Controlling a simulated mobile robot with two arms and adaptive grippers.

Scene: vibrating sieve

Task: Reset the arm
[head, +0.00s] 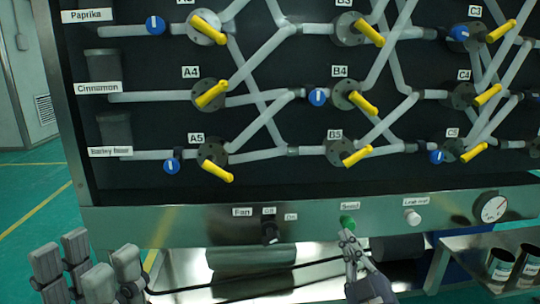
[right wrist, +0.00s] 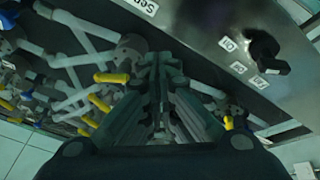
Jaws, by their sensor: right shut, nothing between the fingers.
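My right gripper (head: 346,235) is shut and empty, its fingertips just below the green button (head: 347,221) under the "Send" label on the panel's lower strip. I cannot tell whether the tips touch the button. In the right wrist view the shut fingers (right wrist: 157,62) point at the panel; the green button is hidden there. My left gripper (head: 87,264) is open and empty at the lower left, in front of the panel's lower left corner.
The dark panel (head: 270,180) carries grey pipes and yellow-handled valves. On its lower strip are a black fan knob (head: 270,232), a white button (head: 412,217) and a gauge (head: 490,208). Labelled dark cups (head: 500,266) stand on a shelf at lower right. Green floor is free at left.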

